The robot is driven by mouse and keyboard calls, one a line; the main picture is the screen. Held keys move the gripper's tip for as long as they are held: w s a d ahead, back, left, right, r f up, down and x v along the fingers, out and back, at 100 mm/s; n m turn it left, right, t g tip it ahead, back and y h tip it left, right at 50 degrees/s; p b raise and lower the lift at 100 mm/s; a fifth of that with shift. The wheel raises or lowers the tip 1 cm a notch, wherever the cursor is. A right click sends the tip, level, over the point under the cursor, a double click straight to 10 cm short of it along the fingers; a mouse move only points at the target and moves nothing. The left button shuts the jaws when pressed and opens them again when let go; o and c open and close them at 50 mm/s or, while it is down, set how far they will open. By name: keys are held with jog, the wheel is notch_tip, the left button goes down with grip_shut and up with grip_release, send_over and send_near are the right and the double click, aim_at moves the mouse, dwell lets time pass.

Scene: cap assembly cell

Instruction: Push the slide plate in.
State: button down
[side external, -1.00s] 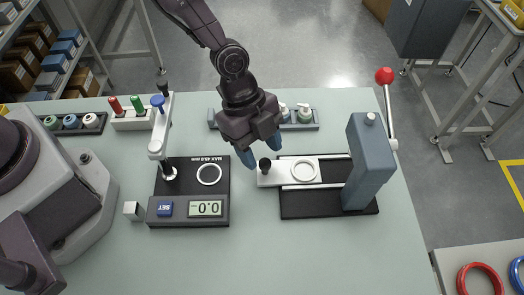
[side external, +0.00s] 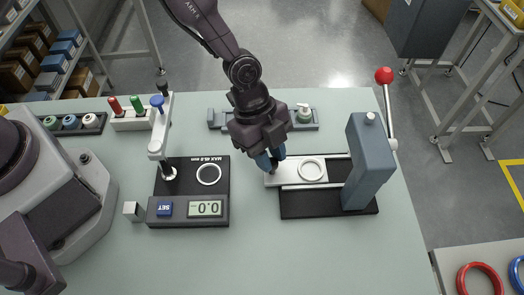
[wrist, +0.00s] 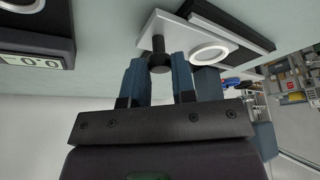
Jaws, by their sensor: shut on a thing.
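The slide plate (side external: 291,178) is a pale flat plate with a white ring (side external: 312,169) on it. It sticks out to the left of the black press base (side external: 318,206). My gripper (side external: 271,163) is at the plate's left end, with its blue fingers shut on the black knob there. In the side view the fingers mostly hide the knob. In the wrist view the black knob (wrist: 159,60) stands between the two fingertips, and the slide plate (wrist: 158,28) shows behind it.
The grey press column (side external: 368,162) with its red-ball lever (side external: 384,76) stands to the right. A gauge with a digital display (side external: 206,208) sits to the left, with a gap between it and the plate. The table front is clear.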

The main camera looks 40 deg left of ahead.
send_over(315, 174)
jog(key=a, duration=0.2)
jog(key=shift+w+d, duration=0.1)
jog(key=shift+w, duration=0.1)
jog(key=c, duration=0.9)
grip_release()
jog(key=shift+c, duration=0.2)
jog(key=v, duration=1.3)
jog(key=shift+s, duration=0.15)
